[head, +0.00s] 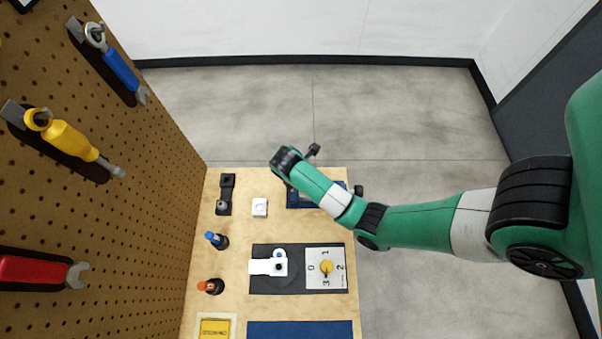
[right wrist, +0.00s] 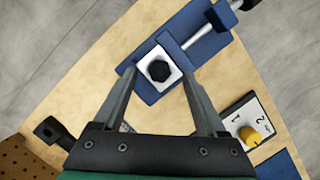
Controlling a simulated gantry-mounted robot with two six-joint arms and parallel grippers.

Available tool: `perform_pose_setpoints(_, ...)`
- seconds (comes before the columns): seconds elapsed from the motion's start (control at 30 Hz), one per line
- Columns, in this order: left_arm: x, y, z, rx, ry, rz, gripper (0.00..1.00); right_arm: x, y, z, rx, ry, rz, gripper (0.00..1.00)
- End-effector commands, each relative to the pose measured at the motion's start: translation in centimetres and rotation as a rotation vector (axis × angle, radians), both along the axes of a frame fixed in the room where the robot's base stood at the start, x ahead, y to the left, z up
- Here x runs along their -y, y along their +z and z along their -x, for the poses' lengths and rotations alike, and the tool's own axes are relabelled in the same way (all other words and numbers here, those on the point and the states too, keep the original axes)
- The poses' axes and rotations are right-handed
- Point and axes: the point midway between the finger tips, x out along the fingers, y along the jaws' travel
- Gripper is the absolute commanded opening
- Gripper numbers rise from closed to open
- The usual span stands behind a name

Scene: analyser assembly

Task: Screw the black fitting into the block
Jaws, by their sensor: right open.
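The black fitting (right wrist: 159,71) has a hexagonal head and sits on top of a white block (right wrist: 150,56) in the right wrist view. The block is held in a blue vise (right wrist: 208,45). My right gripper (right wrist: 157,74) is open, with its fingertips on either side of the block and fitting. I cannot tell whether the fingers touch either one, or how deep the fitting sits. In the head view my right arm hides the block, the fitting and the gripper, and only part of the blue vise (head: 294,197) shows. My left gripper is not in view.
A second white block (head: 260,207) and a black holder (head: 225,194) stand left of the vise. A dial plate (head: 325,268), a white bracket (head: 267,264), a blue-topped part (head: 216,239) and an orange-topped part (head: 211,286) are nearer. A tool pegboard (head: 130,190) borders the left.

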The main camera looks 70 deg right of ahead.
Motion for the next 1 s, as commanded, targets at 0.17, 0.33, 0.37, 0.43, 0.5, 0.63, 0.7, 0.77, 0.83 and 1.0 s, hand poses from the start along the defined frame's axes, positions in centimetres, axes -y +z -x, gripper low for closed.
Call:
perform_pose_setpoints(0.17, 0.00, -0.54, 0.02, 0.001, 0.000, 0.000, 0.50, 0.42, -1.62, 0.22, -0.001, 0.000, 0.000, 0.74)
perform_pose_setpoints(0.33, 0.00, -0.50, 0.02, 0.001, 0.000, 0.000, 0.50, 0.47, -1.73, 0.22, 0.000, 0.000, 0.000, 0.74)
perform_pose_setpoints(0.37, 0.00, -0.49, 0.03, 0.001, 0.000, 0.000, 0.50, 0.48, -1.72, 0.21, 0.000, 0.000, 0.000, 0.74)
perform_pose_setpoints(0.43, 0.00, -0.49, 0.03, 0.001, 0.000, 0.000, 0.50, 0.47, -1.71, 0.21, 0.000, 0.000, -0.001, 0.74)
perform_pose_setpoints(0.5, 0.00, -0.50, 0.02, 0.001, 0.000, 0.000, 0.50, 0.46, -1.72, 0.22, 0.000, 0.000, 0.000, 0.63)
perform_pose_setpoints(0.63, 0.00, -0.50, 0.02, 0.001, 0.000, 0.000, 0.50, 0.46, -1.72, 0.22, 0.000, 0.000, 0.000, 0.40)
perform_pose_setpoints(0.7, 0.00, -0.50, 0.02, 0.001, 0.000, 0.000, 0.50, 0.46, -1.72, 0.22, 0.000, 0.000, 0.000, 0.27)
perform_pose_setpoints(0.77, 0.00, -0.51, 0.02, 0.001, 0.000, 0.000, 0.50, 0.46, -1.72, 0.21, 0.000, 0.000, 0.000, 0.16)
perform_pose_setpoints(0.83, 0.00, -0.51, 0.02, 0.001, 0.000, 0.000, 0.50, 0.46, -1.72, 0.21, 0.000, 0.000, 0.000, 0.04)
perform_pose_setpoints(1.0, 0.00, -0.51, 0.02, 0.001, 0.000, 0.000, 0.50, 0.46, -1.71, 0.21, 0.000, 0.000, -0.001, 0.48)
